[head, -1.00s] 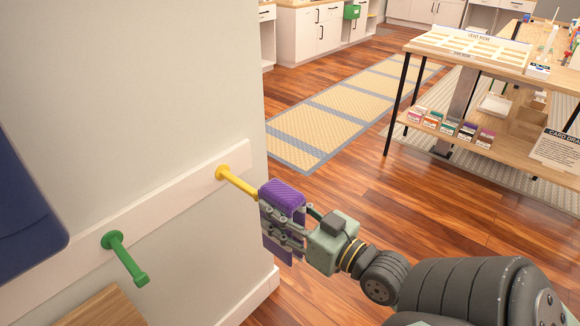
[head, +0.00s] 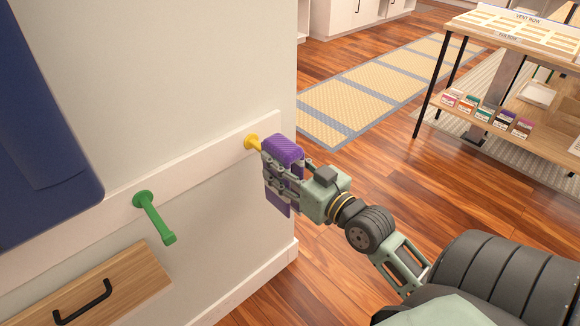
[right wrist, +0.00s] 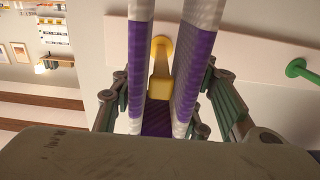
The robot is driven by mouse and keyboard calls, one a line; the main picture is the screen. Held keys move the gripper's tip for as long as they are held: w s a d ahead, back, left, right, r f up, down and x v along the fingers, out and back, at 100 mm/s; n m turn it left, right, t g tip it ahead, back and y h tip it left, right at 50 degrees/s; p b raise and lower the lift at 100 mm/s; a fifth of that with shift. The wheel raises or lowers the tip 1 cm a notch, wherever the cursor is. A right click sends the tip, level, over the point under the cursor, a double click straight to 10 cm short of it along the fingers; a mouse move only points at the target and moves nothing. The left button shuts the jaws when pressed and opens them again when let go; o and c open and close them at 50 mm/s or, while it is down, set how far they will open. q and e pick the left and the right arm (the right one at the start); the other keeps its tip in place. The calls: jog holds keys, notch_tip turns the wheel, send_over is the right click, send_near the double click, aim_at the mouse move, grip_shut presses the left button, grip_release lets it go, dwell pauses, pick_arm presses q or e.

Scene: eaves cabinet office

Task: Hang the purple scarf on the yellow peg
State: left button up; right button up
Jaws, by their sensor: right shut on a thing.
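The purple scarf (head: 284,150) is folded over with its sides hanging down, held by my right gripper (head: 282,178) close to the wall. The yellow peg (head: 251,142) sticks out from the white wall rail; its outer part is hidden behind the scarf in the head view. In the right wrist view the scarf (right wrist: 190,75) shows as two purple and white bands, and the yellow peg (right wrist: 160,80) lies between them, near the purple fold. I cannot tell whether the cloth touches the peg. The right fingers stand on both sides of the scarf. My left gripper is out of view.
A green peg (head: 155,220) juts from the same rail (head: 205,179) to the left. A wooden drawer front with a black handle (head: 82,302) is below it, a dark blue thing (head: 50,130) above. The floor right of the wall corner is clear, with a shelf table (head: 545,120) beyond.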

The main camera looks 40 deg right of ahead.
jog(key=shift+w+a, duration=0.1)
jog(key=shift+w, duration=1.3)
jog(key=shift+w+a, duration=0.1)
jog(key=shift+w, duration=0.9)
jog(key=shift+f+b, duration=0.15)
jog(key=shift+b, duration=0.15)
jog(key=shift+f+b, duration=0.4)
jog(key=shift+f, duration=0.25)
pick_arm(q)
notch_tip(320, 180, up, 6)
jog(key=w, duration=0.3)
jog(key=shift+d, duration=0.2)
pick_arm(e)
jog(key=shift+f, duration=0.4)
jog(key=o, duration=1.3)
jog(key=shift+o, duration=0.2)
